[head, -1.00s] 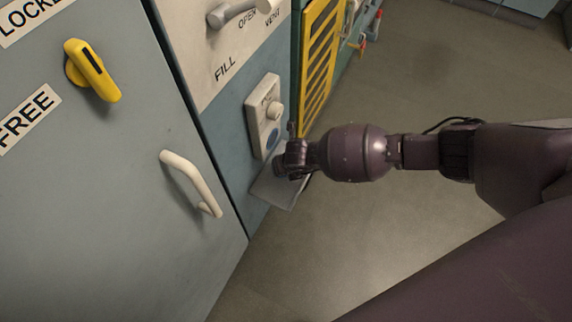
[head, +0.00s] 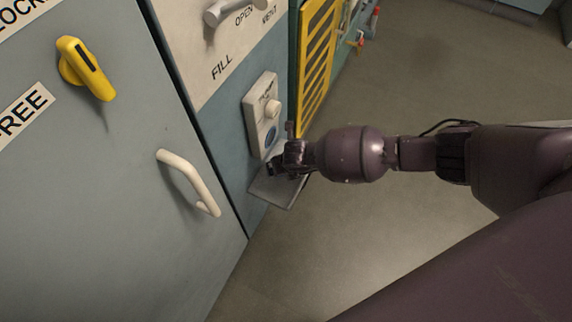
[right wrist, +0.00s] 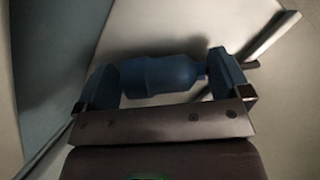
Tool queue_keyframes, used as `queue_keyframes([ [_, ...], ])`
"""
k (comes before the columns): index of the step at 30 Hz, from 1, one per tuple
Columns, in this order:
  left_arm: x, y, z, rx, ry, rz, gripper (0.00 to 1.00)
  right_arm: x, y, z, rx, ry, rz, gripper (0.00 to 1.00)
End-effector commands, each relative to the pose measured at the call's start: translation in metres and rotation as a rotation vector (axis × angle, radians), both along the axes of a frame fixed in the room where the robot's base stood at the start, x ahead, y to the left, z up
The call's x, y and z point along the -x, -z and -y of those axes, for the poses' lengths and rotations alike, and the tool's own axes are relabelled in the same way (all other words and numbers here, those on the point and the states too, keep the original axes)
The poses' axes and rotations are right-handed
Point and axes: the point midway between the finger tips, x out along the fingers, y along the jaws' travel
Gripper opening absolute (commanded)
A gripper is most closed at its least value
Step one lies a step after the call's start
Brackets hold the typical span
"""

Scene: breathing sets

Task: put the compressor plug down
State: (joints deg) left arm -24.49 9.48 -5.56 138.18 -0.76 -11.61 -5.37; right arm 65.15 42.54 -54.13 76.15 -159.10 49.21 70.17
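The blue compressor plug (right wrist: 160,76) lies on its side over a pale surface in the right wrist view, between the two spread fingers of my right gripper (right wrist: 165,82). Its narrow end reaches close to the right finger; I cannot tell whether it touches. In the head view my right gripper (head: 280,166) is low over a small grey shelf (head: 280,193) below the wall panel. The plug is hidden there behind the gripper. My left gripper is not in view.
A white box with a knob and a blue round spot (head: 262,112) is on the wall just above the shelf. A grey door with a white handle (head: 188,182) and a yellow lever (head: 86,68) stands to the left. A yellow grille (head: 315,62) is behind. The floor is clear.

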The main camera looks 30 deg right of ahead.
Motion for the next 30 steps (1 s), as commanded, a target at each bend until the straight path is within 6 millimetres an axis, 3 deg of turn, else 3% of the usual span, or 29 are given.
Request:
queue_keyframes([
  [6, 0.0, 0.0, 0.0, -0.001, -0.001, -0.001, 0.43, 0.0, -0.002, 0.0, 0.001, -0.001, 0.001, 0.95],
  [10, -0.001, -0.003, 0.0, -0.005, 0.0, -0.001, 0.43, -0.002, -0.013, 0.001, 0.002, -0.003, 0.006, 0.95],
  [24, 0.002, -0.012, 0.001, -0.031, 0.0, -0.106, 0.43, 0.027, -0.099, 0.001, -0.001, 0.0, 0.014, 0.95],
  [30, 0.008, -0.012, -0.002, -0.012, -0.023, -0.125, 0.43, 0.04, -0.118, 0.001, -0.001, 0.0, 0.008, 0.95],
])
